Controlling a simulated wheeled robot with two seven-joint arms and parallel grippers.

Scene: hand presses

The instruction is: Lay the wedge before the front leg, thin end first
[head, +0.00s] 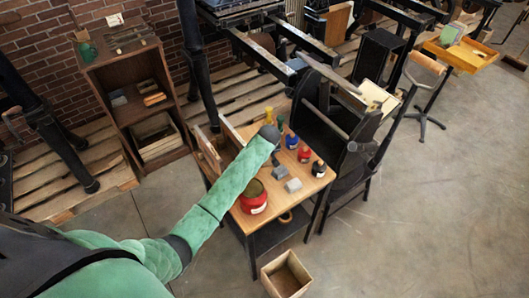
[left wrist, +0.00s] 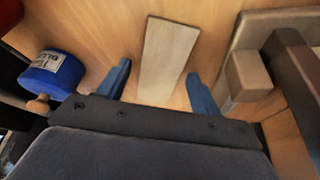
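In the left wrist view, a flat, pale grey-brown wooden piece (left wrist: 168,58), apparently the wedge, lies on a light wood surface. Which end is thin cannot be told from above. My left gripper (left wrist: 160,88) is open. Its two blue fingers stand on either side of the wedge's near part, with a gap on both sides. In the head view my green left arm reaches over the small work table, and its dark wrist end (head: 269,133) hides its fingers. I cannot pick out the wedge or the front leg in the head view. My right gripper is not in view.
A blue pot (left wrist: 52,72) stands left of the fingers, and a dark bar with a wooden block (left wrist: 249,76) is close on the right. An open box (head: 286,274) stands on the floor.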

